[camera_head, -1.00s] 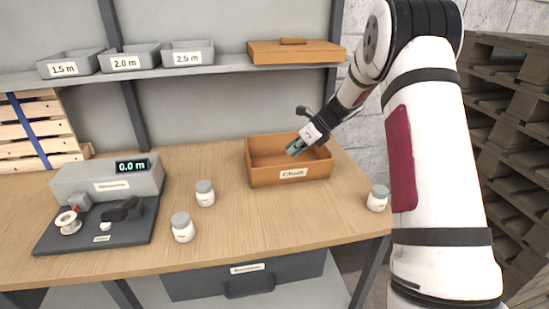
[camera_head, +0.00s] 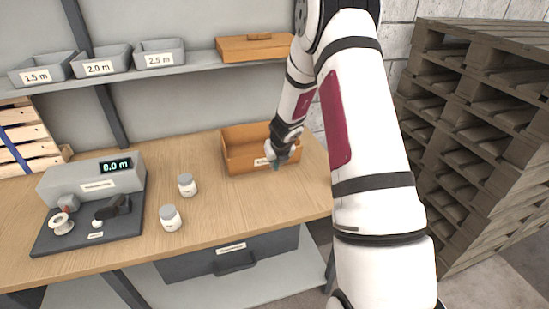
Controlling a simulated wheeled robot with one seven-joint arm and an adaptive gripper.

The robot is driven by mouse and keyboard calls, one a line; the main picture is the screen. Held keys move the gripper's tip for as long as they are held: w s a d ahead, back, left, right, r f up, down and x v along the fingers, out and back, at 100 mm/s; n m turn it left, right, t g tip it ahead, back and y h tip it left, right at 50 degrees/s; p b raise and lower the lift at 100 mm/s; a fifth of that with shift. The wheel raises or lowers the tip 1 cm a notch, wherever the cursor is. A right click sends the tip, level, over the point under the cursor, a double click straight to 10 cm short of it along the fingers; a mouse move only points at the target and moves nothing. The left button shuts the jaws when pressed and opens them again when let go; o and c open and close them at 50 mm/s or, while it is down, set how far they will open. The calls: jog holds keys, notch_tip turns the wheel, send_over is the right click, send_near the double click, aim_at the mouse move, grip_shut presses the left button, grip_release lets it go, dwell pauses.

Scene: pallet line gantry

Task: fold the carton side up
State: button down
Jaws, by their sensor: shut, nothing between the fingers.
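No carton with a loose side is clear in view. An open orange-brown box (camera_head: 238,163) with a label on its front stands at the back right of the bench. My gripper (camera_head: 277,166) is shut and empty, pointing down at the box's front right. It covers part of the box's label and front wall. I cannot tell whether it touches the box.
Two white jars (camera_head: 187,185) (camera_head: 170,218) stand on the bench (camera_head: 240,212). A measuring device (camera_head: 95,185) is at left. Grey bins (camera_head: 100,62) and a lidded brown box (camera_head: 255,47) sit on the shelf. Pallets (camera_head: 480,130) are stacked at right.

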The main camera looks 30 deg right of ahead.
jog(key=x, duration=0.4)
jog(key=shift+w, duration=0.25)
jog(key=w, duration=0.2)
jog(key=w+d+r, duration=0.1)
jog(key=shift+w, duration=0.1)
